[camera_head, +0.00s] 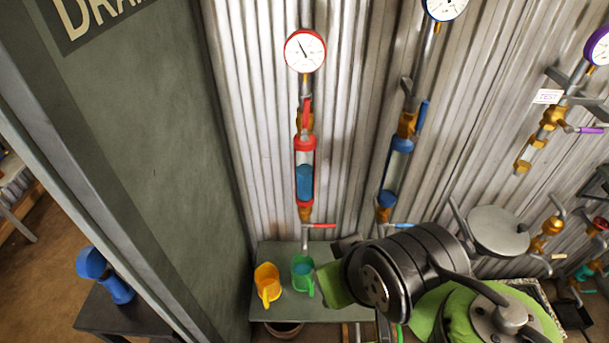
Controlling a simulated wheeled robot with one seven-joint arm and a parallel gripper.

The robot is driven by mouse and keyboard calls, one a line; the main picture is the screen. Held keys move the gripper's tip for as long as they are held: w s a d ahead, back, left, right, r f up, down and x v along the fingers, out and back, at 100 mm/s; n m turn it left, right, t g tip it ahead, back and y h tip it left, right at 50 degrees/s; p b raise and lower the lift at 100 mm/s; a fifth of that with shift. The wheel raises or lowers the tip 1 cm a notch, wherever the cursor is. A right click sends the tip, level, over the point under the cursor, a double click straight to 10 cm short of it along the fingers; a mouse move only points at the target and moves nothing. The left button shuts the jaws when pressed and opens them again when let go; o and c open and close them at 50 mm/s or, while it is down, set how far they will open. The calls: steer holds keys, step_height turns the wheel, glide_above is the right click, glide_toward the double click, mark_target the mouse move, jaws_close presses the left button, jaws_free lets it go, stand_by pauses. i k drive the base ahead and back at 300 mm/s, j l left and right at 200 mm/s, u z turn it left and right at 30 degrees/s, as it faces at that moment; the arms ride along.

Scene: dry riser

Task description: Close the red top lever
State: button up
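The red top lever (306,110) is on the brass valve of the left riser, just under the red-rimmed gauge (305,51). It lies upright, roughly in line with the pipe. Below it is a red-framed sight tube (304,172) with blue inside. A second red lever (320,226) at the bottom of this riser points sideways to the right. My dark arm with green parts fills the lower middle, below and to the right of the riser, apart from the top lever. I cannot make out my gripper's fingers; the arm hides that area.
A blue riser (397,160) stands to the right and a purple-levered valve (553,117) farther right. A yellow cup (267,283) and a green cup (303,274) stand on a shelf (262,250) below. A dark panel (165,140) bounds the left. Space before the red lever is clear.

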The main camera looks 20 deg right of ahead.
mark_target(306, 113)
steer(key=l+u, duration=0.25)
steer(key=u, duration=0.2)
steer(key=k+l+u, duration=0.1)
steer(key=u, duration=0.3)
steer(key=l, duration=0.1)
